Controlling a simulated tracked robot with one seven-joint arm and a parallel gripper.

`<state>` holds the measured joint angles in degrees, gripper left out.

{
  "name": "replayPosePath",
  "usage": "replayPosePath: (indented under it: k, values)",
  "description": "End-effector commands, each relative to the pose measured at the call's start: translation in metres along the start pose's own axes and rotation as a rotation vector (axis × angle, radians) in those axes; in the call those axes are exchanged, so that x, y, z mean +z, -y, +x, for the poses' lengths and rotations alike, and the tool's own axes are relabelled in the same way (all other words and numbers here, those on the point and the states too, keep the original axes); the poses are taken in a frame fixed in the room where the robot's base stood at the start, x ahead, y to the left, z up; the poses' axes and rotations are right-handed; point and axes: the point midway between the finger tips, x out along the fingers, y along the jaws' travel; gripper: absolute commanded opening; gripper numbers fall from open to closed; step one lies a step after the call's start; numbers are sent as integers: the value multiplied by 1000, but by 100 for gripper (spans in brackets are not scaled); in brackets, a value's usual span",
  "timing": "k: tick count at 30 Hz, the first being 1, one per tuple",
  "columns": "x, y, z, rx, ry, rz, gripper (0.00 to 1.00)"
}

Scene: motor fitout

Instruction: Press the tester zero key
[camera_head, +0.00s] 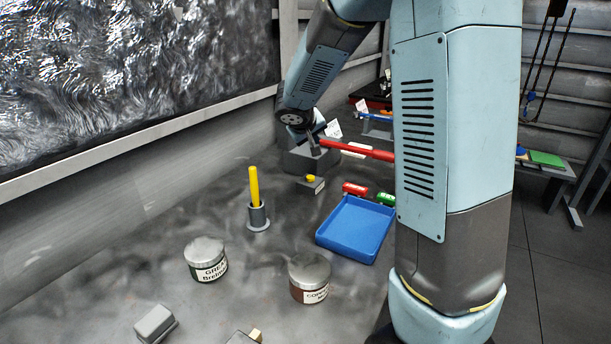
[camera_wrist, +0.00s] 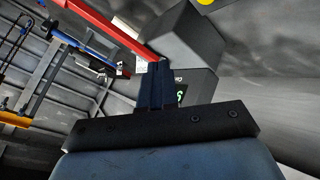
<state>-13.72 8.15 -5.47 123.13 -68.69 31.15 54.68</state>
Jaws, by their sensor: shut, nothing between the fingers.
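The tester looks to be the grey block (camera_head: 303,161) at the back of the bench. In the wrist view its dark housing (camera_wrist: 192,40) stands just beyond the fingertips, with a lit green display (camera_wrist: 181,94) partly hidden behind them. My gripper (camera_head: 316,148) is at the tester, its fingers (camera_wrist: 158,66) closed together and empty. The tips overlap the tester's face in the wrist view; I cannot tell whether they touch it. The zero key cannot be made out.
A small grey box with a yellow button (camera_head: 311,178) sits in front of the tester. A yellow-handled tool (camera_head: 254,187) stands in a holder. A blue tray (camera_head: 357,229), red and green small items (camera_head: 355,188), and two jars (camera_head: 206,260) are nearer. The bench between them is clear.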

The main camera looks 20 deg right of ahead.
Motion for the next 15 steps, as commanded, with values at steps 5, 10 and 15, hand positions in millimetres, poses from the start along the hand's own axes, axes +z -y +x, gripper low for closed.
replayPosePath:
  k: [5, 10, 15]
  values:
    - [-6, 13, 1, -8, -14, -18, 0]
    - [-7, 17, -1, -12, -17, -23, 0]
    - [-7, 19, -1, -13, -18, -25, 0]
